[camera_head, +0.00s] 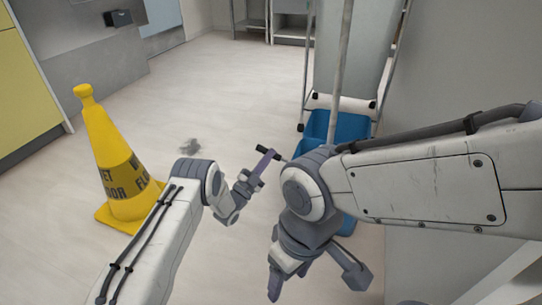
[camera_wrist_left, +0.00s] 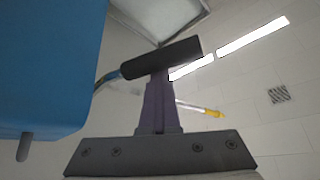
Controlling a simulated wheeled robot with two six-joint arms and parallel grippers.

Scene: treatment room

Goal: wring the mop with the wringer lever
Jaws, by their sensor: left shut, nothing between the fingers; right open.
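The wringer lever's black grip (camera_head: 262,149) stands out to the left of the blue mop bucket (camera_head: 352,128). In the left wrist view the black grip (camera_wrist_left: 165,57) crosses the tips of my left fingers, its metal rod running toward the blue bucket wall (camera_wrist_left: 45,65). My left gripper (camera_head: 268,160) is shut and empty, right at the grip; I cannot tell whether it touches. The mop's pale pole (camera_head: 341,60) rises steeply from the bucket; the mop head is hidden. My right gripper (camera_head: 318,282) is open and empty, lower and in front of the bucket.
A yellow wet-floor cone (camera_head: 112,150) stands on the floor at left, beside my left arm. A grey wall (camera_head: 460,60) is close on the right. Open floor lies beyond my left gripper. My right arm hides part of the bucket.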

